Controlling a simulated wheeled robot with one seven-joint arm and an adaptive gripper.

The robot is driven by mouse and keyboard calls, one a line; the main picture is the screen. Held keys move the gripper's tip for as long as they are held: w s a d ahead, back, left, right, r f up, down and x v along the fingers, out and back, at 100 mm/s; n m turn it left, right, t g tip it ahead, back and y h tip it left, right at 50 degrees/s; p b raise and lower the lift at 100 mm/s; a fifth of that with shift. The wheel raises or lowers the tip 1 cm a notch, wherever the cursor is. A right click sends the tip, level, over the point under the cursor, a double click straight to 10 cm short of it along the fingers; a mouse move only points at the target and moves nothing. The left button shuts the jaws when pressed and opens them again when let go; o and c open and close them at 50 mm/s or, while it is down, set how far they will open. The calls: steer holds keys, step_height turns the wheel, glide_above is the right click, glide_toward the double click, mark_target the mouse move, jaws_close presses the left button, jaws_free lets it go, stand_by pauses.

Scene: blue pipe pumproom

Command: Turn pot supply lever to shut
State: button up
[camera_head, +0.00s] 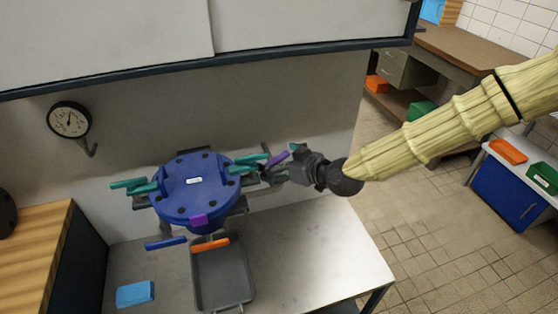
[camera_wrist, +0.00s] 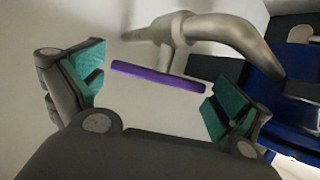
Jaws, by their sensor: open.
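A purple lever (camera_head: 278,158) stands out at the right of the blue round pot (camera_head: 190,188). In the wrist view the purple lever (camera_wrist: 158,77) is a straight bar beside a grey metal pipe (camera_wrist: 225,32) and its short stem. My gripper (camera_head: 281,164) is at the lever, reaching in from the right. In the wrist view my gripper (camera_wrist: 155,91) is open, with one teal-padded finger near each end of the bar. Small gaps show between the pads and the bar. No label naming the lever is readable, and its mount is partly hidden in the head view.
Teal handles (camera_head: 128,183) stick out of the pot's left side, with others at its right. A blue bar (camera_head: 165,243), an orange bar (camera_head: 210,245) and a grey tray (camera_head: 222,280) are in front. A round gauge (camera_head: 69,120) hangs on the wall. The bench's right part (camera_head: 330,250) is clear.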

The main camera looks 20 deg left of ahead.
steer(key=c, duration=0.8)
steer(key=shift+s+m, duration=0.1)
steer(key=shift+m, duration=0.2)
steer(key=shift+a+t+h, duration=0.1)
steer(key=shift+t+h, duration=0.2)
steer(key=shift+t, duration=0.1)
steer(key=shift+m+t+h+b, duration=0.35)
steer(key=shift+m+t+h, duration=0.35)
steer(key=shift+m+t, duration=0.3)
steer(key=o, duration=0.8)
